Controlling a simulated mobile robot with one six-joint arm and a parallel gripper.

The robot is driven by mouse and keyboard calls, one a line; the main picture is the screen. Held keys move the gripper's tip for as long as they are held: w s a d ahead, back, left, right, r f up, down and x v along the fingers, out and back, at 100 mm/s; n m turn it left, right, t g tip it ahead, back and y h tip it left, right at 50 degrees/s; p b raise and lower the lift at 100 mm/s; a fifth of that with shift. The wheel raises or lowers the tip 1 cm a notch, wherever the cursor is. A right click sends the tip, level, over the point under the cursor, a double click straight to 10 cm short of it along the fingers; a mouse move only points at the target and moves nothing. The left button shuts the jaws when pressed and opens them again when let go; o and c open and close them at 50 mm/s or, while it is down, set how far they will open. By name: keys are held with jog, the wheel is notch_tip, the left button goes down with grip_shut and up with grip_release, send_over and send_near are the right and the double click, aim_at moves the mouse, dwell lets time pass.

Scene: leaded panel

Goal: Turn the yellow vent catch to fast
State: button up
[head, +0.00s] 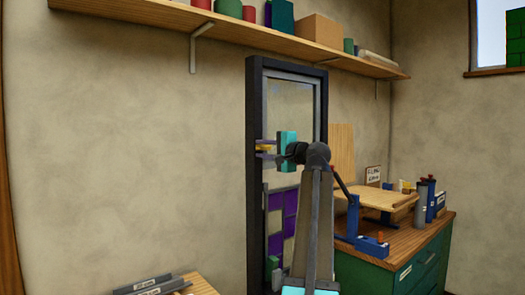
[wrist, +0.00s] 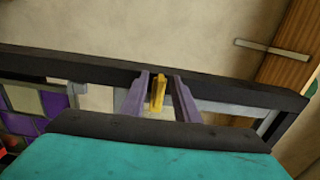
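The yellow vent catch (wrist: 158,92) shows in the wrist view between the two purple fingers of my gripper (wrist: 161,78). The left finger is close beside it, and I cannot tell if they touch. A gap shows between the catch and the right finger. In the head view my gripper (head: 264,148) reaches left across the dark frame of the leaded panel (head: 257,100), with a bit of yellow catch (head: 264,149) between its fingers. Any fast mark is not readable. My teal gripper body hides the lower part of the wrist view.
Purple and pale panes (head: 283,209) fill the lower panel. A wooden shelf (head: 245,37) with pots and a box runs above it. A green workbench (head: 420,265) with blue tools stands right. A small surface with labelled bars (head: 148,286) is at the lower left.

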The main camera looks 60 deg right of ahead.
jog(key=shift+s, duration=0.1)
jog(key=b+v, duration=0.2)
jog(key=v, duration=1.1)
jog(key=shift+s+a, duration=0.2)
jog(key=shift+s, duration=0.1)
jog(key=shift+r, duration=0.1)
